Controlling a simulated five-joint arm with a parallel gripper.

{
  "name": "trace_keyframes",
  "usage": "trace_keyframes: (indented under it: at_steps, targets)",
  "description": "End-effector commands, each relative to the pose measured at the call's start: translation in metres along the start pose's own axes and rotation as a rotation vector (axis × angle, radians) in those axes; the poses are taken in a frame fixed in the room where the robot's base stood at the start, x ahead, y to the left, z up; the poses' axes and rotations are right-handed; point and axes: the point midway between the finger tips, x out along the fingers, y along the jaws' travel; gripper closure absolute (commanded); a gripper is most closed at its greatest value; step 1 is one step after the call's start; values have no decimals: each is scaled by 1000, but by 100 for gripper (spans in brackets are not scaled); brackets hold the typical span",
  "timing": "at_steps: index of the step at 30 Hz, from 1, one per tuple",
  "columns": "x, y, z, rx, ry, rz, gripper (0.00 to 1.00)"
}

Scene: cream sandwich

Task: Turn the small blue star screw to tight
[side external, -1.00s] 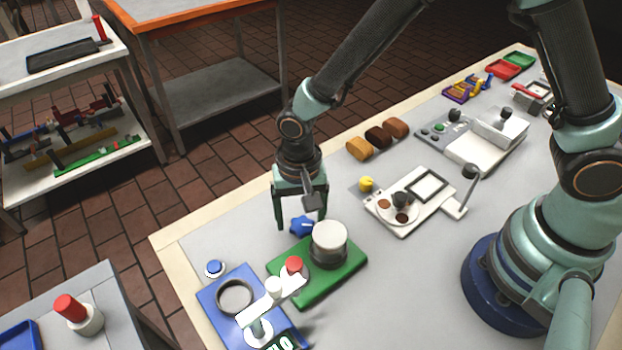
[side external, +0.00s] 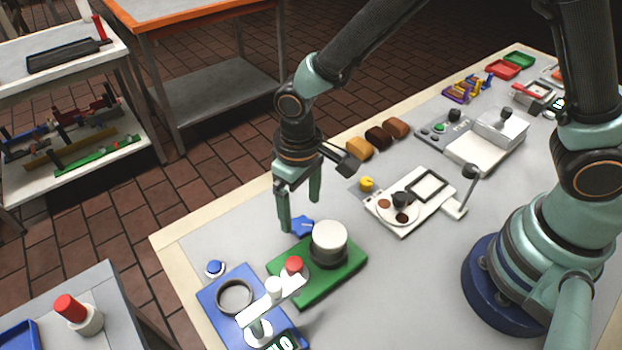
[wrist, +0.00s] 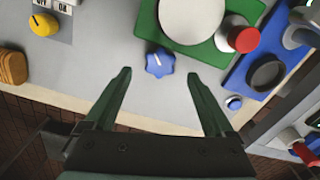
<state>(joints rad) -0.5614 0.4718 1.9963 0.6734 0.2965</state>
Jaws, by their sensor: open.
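The small blue star screw (side external: 302,226) sits at the back edge of the green base (side external: 345,275), beside the white-topped round cylinder (side external: 329,238). In the wrist view the star screw (wrist: 160,63) shows a white pointer line toward its upper left. My gripper (side external: 300,212) is open and empty, its two fingers pointing down close to the screw. In the wrist view my gripper (wrist: 158,78) has its fingertips apart on either side of the screw, slightly short of it. I cannot tell the exact fingertip height.
A red knob (side external: 294,264) stands on the green base. A blue unit (side external: 215,296) with a ring and white lever lies in front, near a blue button (side external: 214,268). A white device (side external: 410,222) and a yellow knob (side external: 366,183) lie to the right.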

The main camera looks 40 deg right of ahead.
Motion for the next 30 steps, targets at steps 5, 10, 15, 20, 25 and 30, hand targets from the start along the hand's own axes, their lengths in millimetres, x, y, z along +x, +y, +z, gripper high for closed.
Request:
trace_keyframes:
  at_steps: [5,10,15,20,25,30]
  targets:
    - [-35,0,-1,2,6,-2,12]
    - [-65,0,-1,2,5,-2,12]
    - [-94,6,0,13,15,-5,12]
    - [-112,29,2,40,63,-16,12]
    - [-130,53,7,67,114,-23,12]
    - [-146,75,14,95,166,-25,12]
